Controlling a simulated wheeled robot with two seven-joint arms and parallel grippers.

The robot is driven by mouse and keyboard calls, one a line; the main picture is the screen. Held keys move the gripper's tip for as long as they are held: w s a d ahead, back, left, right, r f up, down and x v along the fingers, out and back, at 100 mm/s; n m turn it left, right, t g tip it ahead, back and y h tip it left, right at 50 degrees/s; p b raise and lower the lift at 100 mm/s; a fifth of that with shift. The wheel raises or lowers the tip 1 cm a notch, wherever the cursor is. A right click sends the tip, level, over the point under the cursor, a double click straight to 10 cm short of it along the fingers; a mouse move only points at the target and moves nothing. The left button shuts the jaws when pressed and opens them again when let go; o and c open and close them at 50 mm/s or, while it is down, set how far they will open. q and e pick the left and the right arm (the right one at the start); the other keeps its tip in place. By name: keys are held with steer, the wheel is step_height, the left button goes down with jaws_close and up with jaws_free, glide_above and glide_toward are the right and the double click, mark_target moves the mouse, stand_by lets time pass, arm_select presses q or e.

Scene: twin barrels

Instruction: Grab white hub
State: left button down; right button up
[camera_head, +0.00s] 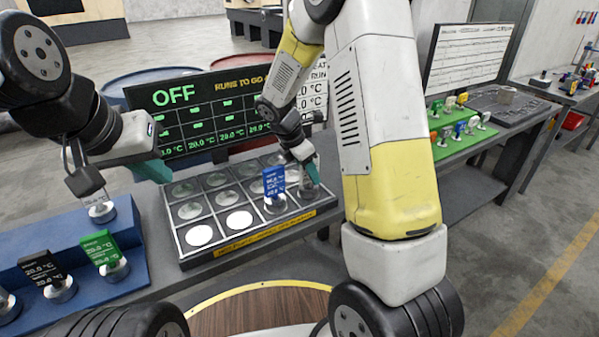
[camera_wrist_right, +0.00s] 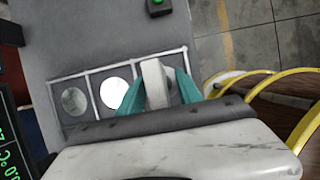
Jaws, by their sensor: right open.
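My right gripper (camera_head: 308,172) is down at the front right cell of the grey tray (camera_head: 185,253). In the right wrist view its teal fingers (camera_wrist_right: 158,92) stand open on both sides of a pale upright plate (camera_wrist_right: 154,80), which looks like the white hub's tag. Its base and lower part are mostly hidden by the gripper. Another hub with a pale tag (camera_head: 93,198) stands on the blue rack at the left. My left gripper (camera_head: 152,170) hangs over the tray's left back corner; only a teal finger shows clearly, and its opening is unclear.
A blue-tagged hub (camera_head: 273,184) stands in the tray cell just left of my right gripper. Green (camera_head: 100,247) and black (camera_head: 42,268) tagged hubs stand on the blue rack (camera_head: 125,284). An OFF display (camera_head: 200,115) rises behind the tray.

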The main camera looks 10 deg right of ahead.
steer(key=shift+f, duration=0.1)
jaws_close()
stand_by(1.4)
